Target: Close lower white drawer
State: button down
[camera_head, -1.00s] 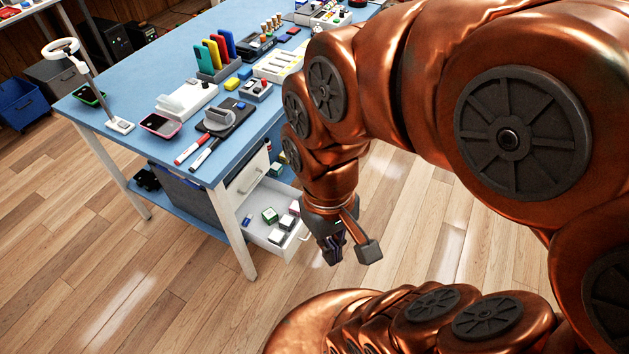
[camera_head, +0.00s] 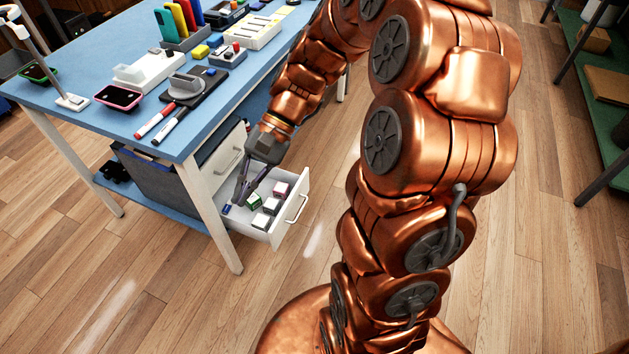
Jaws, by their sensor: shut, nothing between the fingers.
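The lower white drawer (camera_head: 233,217) is pulled out from under the right end of the blue workbench. Its front panel (camera_head: 291,222) with a metal handle (camera_head: 297,208) faces right. Several small boxes (camera_head: 272,206) lie inside it. My gripper (camera_head: 240,197) points down over the inner part of the drawer, near the upper drawer's front, and is shut and empty. It is on the bench side of the lower drawer's front panel, apart from the handle. I cannot tell whether the fingertips touch anything inside.
The upper white drawer (camera_head: 218,172) is shut above it. The blue workbench (camera_head: 84,57) holds phones, markers and tools; its white leg (camera_head: 211,217) stands left of the drawer. The wooden floor right of the drawer is clear. A green shelf (camera_head: 607,120) stands far right.

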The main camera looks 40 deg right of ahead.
jog(key=w+d+f+m+t+y+b, duration=0.4)
jog(key=w+d+f+m+b, duration=0.2)
jog(key=w+d+f, duration=0.3)
jog(key=m+t+h+b, duration=0.4)
jog(key=m+t+b, duration=0.95)
jog(key=m, duration=0.25)
send_near(307, 170)
jog(key=shift+t, duration=0.35)
jog(key=b+x, duration=0.2)
jog(key=x, duration=0.1)
jog(key=f+b+x, duration=0.1)
jog(key=b+x, duration=0.1)
jog(key=shift+w+a, duration=0.1)
jog(key=shift+a, duration=0.2)
jog(key=shift+w+a+r, duration=0.2)
jog(key=shift+w+a, duration=0.15)
jog(key=shift+w, duration=0.3)
jog(key=shift+w, duration=0.1)
